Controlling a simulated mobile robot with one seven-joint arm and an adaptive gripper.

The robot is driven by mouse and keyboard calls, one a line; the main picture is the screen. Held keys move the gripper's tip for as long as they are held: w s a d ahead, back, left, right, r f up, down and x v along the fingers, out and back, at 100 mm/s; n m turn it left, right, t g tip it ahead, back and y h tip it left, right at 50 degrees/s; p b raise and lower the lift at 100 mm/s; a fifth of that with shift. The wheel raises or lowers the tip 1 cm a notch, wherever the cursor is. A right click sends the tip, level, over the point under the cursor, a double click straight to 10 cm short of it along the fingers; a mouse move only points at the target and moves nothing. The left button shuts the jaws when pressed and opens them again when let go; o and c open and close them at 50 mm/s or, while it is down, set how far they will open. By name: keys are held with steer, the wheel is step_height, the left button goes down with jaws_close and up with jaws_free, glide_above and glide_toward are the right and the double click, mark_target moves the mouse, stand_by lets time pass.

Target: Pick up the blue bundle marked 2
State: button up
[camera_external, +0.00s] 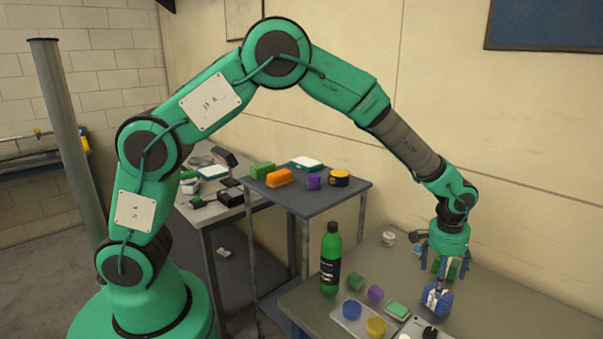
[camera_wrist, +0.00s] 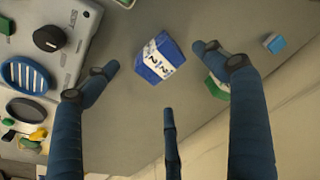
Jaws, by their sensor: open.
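The blue bundle (camera_external: 437,299) with a white band stands on the grey worktable below my gripper (camera_external: 445,276). In the wrist view the blue bundle (camera_wrist: 151,67) shows its white band with dark 2 marks, and it is tilted in the picture. My gripper (camera_wrist: 157,62) is open and empty. Its blue fingers are spread, with the bundle between the left and right fingertips and a third finger below it in the picture. The bundle looks apart from the fingers. Its underside is hidden.
A green block (camera_wrist: 217,87) lies partly behind the right finger; a light blue block (camera_wrist: 273,43) is farther right. A grey panel (camera_wrist: 82,24) with round parts lies left. A green bottle (camera_external: 330,258), purple block (camera_external: 375,293) and tray (camera_external: 341,313) stand left of the bundle.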

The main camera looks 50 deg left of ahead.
steer(key=shift+w+f, duration=0.15)
steer(key=shift+f, duration=0.9)
steer(key=shift+f, duration=0.15)
steer(key=shift+w+d+f+b, duration=0.1)
steer(key=shift+w+f+b, duration=0.15)
steer(key=shift+f, duration=1)
steer(key=shift+w+d+f+b, duration=0.15)
steer(key=shift+f+b, duration=0.1)
steer(key=shift+f, duration=0.95)
steer(key=shift+a, duration=0.1)
steer(key=c, duration=1.6)
